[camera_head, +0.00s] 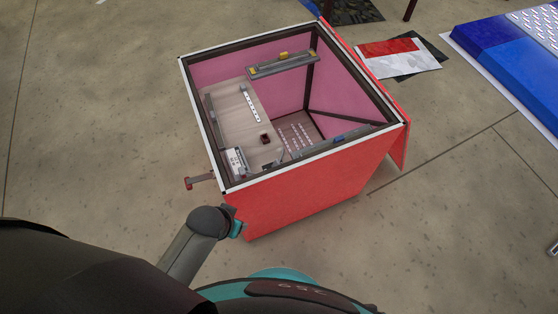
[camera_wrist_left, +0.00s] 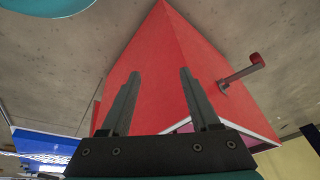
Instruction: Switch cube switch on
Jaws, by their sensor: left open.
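The red cube box (camera_head: 310,192) stands on the floor with its top open. A switch lever (camera_head: 200,180) with a dark red knob sticks out from its left side near the top rim. In the left wrist view the lever (camera_wrist_left: 241,72) shows to the right of my fingers, with its knob pointing up and right. My left gripper (camera_wrist_left: 160,74) is open and empty. Its fingers point toward the red wall of the cube box (camera_wrist_left: 165,45), and the lever is outside them. My right gripper is not seen.
Inside the box are pink walls, a wooden panel (camera_head: 228,108) and a grey bar with yellow parts (camera_head: 282,65). A red and white sheet (camera_head: 398,55) and a blue padded object (camera_head: 515,55) lie at the right. The floor left of the box is clear.

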